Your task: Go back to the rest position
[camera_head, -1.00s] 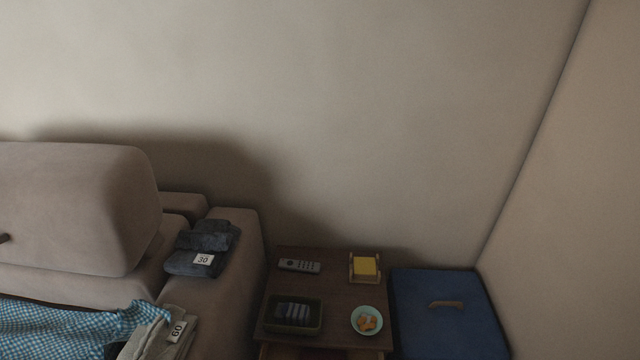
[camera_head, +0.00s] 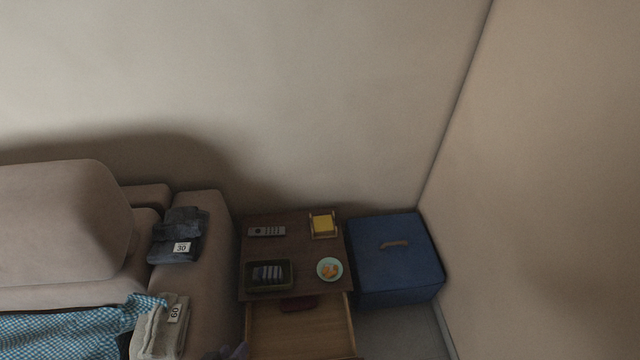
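Only a small dark grey piece, which looks like the tip of my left gripper (camera_head: 236,351), shows at the bottom edge, in front of the side table (camera_head: 252,250). Most of it is cut off, so I cannot tell whether it is open or shut, and I see nothing held in it. My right gripper is out of view. A dark folded garment tagged 30 (camera_head: 178,237) lies on the sofa arm. A light garment tagged 60 (camera_head: 162,328) lies lower on the sofa, beside a blue checkered cloth (camera_head: 70,332).
The side table holds a remote (camera_head: 267,231), a yellow note block (camera_head: 323,223), a plate of snacks (camera_head: 329,269) and a dark tray (camera_head: 270,287). A wooden drawer (camera_head: 300,332) stands open at its front. A blue box (camera_head: 397,262) stands right of it, near the wall.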

